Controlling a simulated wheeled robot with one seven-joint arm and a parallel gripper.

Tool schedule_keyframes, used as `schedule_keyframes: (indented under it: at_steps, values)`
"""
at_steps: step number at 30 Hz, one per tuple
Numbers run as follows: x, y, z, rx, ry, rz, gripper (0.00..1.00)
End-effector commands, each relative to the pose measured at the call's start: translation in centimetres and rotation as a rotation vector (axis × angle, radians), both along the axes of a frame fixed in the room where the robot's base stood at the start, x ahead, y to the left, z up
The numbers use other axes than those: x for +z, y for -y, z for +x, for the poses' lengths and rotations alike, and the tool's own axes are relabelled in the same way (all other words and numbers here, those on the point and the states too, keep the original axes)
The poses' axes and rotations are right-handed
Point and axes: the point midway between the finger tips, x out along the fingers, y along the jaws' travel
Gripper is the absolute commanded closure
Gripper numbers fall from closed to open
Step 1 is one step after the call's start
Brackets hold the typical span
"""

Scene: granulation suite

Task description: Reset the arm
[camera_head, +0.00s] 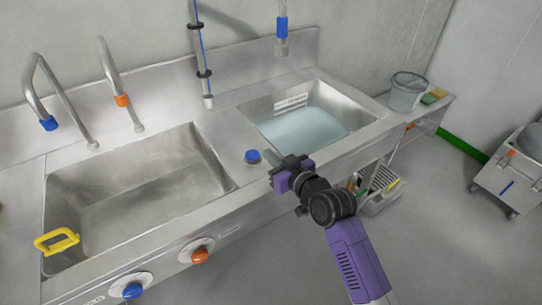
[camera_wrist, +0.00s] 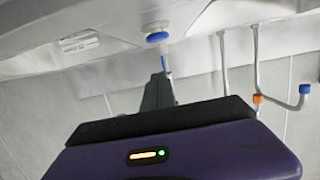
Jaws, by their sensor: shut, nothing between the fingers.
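My gripper (camera_head: 272,158) is at the end of my purple and black arm, over the front rim of the steel sink unit between the two basins. It is shut with nothing held. In the wrist view the dark fingers (camera_wrist: 158,92) are together and point toward a blue-topped knob. That blue knob (camera_head: 253,156) stands on the ledge between the basins, just left of the fingertips in the head view; it also shows in the wrist view (camera_wrist: 157,37). I cannot tell whether the fingers touch it.
The left basin (camera_head: 130,190) is empty, with a yellow handle (camera_head: 57,241) at its front left. The right basin (camera_head: 345,95) holds water. Blue and orange taps (camera_head: 47,123) stand behind. A grey bucket (camera_head: 407,92) sits at the right end.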

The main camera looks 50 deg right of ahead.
Motion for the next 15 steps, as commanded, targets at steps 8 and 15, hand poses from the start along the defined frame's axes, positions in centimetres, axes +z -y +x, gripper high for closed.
schedule_keyframes:
  at_steps: [8,15]
  values:
    - [0.0,0.0,0.0,0.0,0.001,0.0,1.0]
    - [1.7,0.7,0.1,-0.032,0.064,0.006,1.0]
